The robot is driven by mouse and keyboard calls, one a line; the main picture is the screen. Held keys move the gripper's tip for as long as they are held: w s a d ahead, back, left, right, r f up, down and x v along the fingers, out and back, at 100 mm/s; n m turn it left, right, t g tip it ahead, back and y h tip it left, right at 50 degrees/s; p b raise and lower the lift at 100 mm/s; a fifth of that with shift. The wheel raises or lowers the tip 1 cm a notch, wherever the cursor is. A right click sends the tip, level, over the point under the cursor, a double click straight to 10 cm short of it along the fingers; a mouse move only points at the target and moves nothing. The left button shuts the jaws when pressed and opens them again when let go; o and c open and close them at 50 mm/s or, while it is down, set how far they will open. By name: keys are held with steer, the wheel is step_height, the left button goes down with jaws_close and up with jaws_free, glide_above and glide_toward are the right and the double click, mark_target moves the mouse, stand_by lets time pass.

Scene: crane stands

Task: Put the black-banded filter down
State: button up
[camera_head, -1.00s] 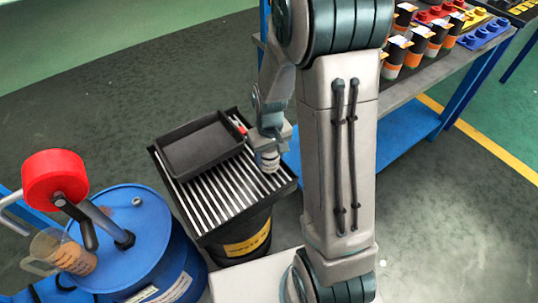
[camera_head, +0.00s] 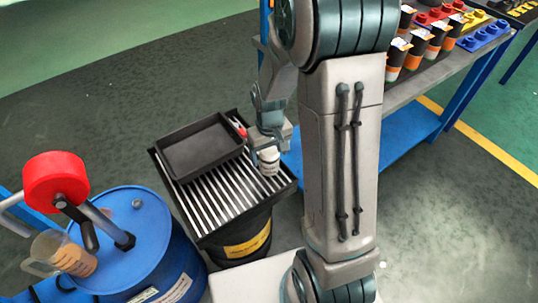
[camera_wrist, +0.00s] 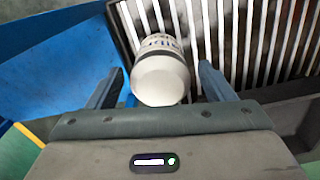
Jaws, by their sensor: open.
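The filter, a white cylinder, shows in the wrist view (camera_wrist: 160,72) with a dark band and printing on its side. In the head view the filter (camera_head: 269,161) is over the right part of the slatted grate (camera_head: 232,190), below my gripper. My gripper (camera_wrist: 160,88) is open, with one finger on each side of the filter and visible gaps between. The head view shows my gripper (camera_head: 268,140) from the side, partly behind my arm. I cannot tell from these views exactly how the filter's base meets the slats.
A black tray (camera_head: 203,147) lies on the grate left of the filter. A blue drum (camera_head: 150,235) with a red-handled pump and a measuring jug (camera_head: 70,255) stands at left. A bench (camera_head: 425,75) with several filters and coloured holders is at upper right.

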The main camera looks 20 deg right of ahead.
step_height(320, 180, up, 10)
steer(key=shift+f+p, duration=0.1)
steer(key=shift+p, duration=0.75)
steer(key=s+r+m+t, duration=0.1)
steer(key=s+r, duration=0.3)
steer(key=s, duration=0.3)
steer(key=s+r+t, duration=0.1)
steer(key=s+r, duration=0.3)
steer(key=s, duration=0.3)
steer(key=shift+a+m, duration=0.3)
steer(key=shift+m, duration=0.1)
